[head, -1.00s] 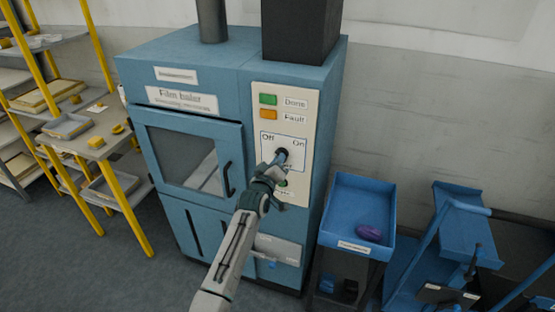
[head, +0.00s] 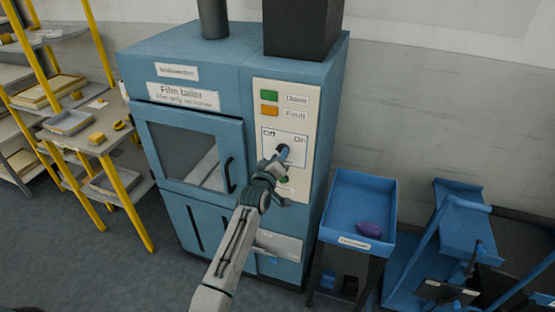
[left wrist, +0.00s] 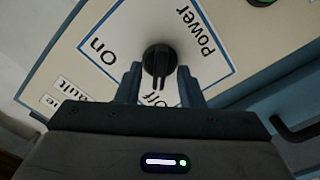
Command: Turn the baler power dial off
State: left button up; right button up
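The power dial (left wrist: 158,62) is a black knob with a raised ridge on the white control panel. In the left wrist view the ridge runs up and down the picture, its lower end towards the word Off; On is to its left. In the head view the dial (head: 284,150) is partly hidden by my gripper. My left gripper (left wrist: 160,78) is at the panel, one finger on each side of the dial, with gaps beside the ridge. It also shows in the head view (head: 277,162). My right gripper is not in view.
The blue film baler (head: 190,195) has a windowed door with a black handle (head: 230,175). Green and orange lamps sit above the dial. A blue bin (head: 345,200) with a purple item stands right of it, beside a blue cart (head: 465,220). Yellow shelving (head: 125,200) stands left.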

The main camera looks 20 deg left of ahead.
pick_arm(q)
jog(key=s+b, duration=0.3)
jog(key=s, duration=0.7)
jog(key=shift+s+a, duration=0.2)
jog(key=shift+s, duration=0.2)
jog(key=shift+f, duration=0.1)
jog(key=s+a+f+m+g+b, duration=0.1)
jog(key=s+f+m+g, duration=0.35)
jog(key=f, duration=1.05)
jog(key=s+a+f+n+g, duration=0.1)
jog(key=s+f, duration=0.6)
jog(key=f, duration=0.7)
jog(key=s+a+f+m+g+b, duration=0.1)
jog(key=s+f+g, duration=0.3)
jog(key=f, duration=1.1)
jog(key=s+a+f+m+g+y, duration=0.1)
jog(key=s+f+g, duration=0.1)
jog(key=s+f, duration=0.75)
jog(key=s+a+f+m+g, duration=0.2)
jog(key=s+f, duration=0.4)
jog(key=s, duration=0.6)
jog(key=s+a+f+m+g, duration=0.1)
jog(key=s+f, duration=0.2)
jog(key=s, duration=0.7)
jog(key=s+a+f+g+b, duration=0.1)
jog(key=s+f, duration=0.3)
jog(key=s, duration=0.7)
jog(key=shift+s+f+m+g, duration=0.25)
jog(key=shift+f+m+g, duration=0.1)
jog(key=shift+g, duration=0.3)
